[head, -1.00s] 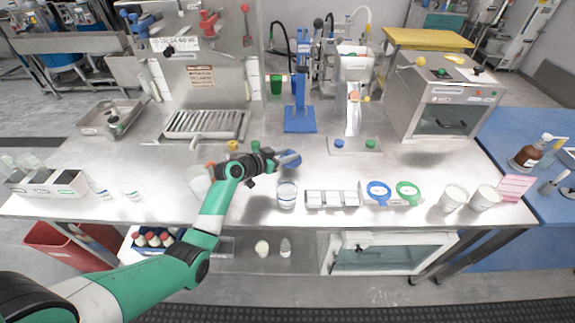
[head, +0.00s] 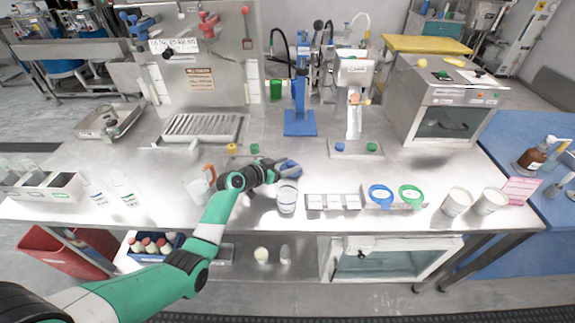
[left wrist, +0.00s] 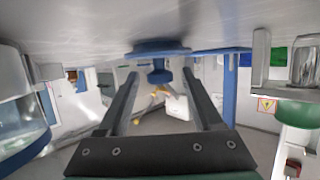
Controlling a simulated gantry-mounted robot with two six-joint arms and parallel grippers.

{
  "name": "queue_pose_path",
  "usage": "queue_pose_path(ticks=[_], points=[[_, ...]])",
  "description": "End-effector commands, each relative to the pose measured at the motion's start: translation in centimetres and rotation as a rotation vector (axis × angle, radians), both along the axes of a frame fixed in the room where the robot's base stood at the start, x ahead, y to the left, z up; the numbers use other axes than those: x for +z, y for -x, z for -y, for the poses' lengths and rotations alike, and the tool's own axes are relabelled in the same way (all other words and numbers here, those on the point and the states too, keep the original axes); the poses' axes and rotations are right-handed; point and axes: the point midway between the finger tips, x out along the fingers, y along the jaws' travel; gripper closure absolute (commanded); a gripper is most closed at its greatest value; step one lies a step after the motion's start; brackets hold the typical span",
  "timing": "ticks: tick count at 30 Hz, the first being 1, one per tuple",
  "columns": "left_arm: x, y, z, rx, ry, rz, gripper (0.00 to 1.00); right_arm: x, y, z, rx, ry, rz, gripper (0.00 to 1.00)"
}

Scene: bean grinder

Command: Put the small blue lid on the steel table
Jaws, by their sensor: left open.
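The small blue lid (head: 290,167) lies on the steel table (head: 330,225), just behind the glass jar (head: 287,198). In the left wrist view, where the table is at the top, the lid (left wrist: 160,47) rests flat against it with its knob (left wrist: 160,72) pointing away from it. My left gripper (head: 277,170) is open. Its fingers (left wrist: 160,85) stand on both sides of the knob, apart from it. The gripper partly hides the lid in the head view. My right gripper is not in view.
The jar stands close by on the front side. A pitcher with an orange handle (head: 200,188) is left of my wrist. White blocks (head: 333,202) and blue and green rings (head: 381,195) are to the right. A blue stand (head: 300,122) is behind.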

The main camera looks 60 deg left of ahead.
Motion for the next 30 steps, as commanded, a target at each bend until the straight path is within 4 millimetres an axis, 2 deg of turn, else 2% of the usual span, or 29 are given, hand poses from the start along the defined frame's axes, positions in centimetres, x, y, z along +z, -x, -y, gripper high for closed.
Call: queue_pose_path(ticks=[5,7,11,15,21,30], points=[[0.7,0.0,0.0,0.0,0.0,0.0,0.33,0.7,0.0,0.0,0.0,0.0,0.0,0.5],[0.9,1.0,0.2,0.001,0.001,-0.001,0.33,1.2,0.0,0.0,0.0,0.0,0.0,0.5],[2.1,3.5,1.0,0.003,0.0,-0.001,0.33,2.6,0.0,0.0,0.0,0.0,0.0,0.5],[3.5,6.9,1.9,0.005,0.002,-0.001,0.33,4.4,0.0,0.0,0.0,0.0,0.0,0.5],[4.7,10.0,2.9,0.002,0.003,-0.001,0.33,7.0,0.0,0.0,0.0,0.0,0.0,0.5],[4.4,10.8,3.3,0.0,0.0,0.0,0.33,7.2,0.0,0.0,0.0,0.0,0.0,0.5]])
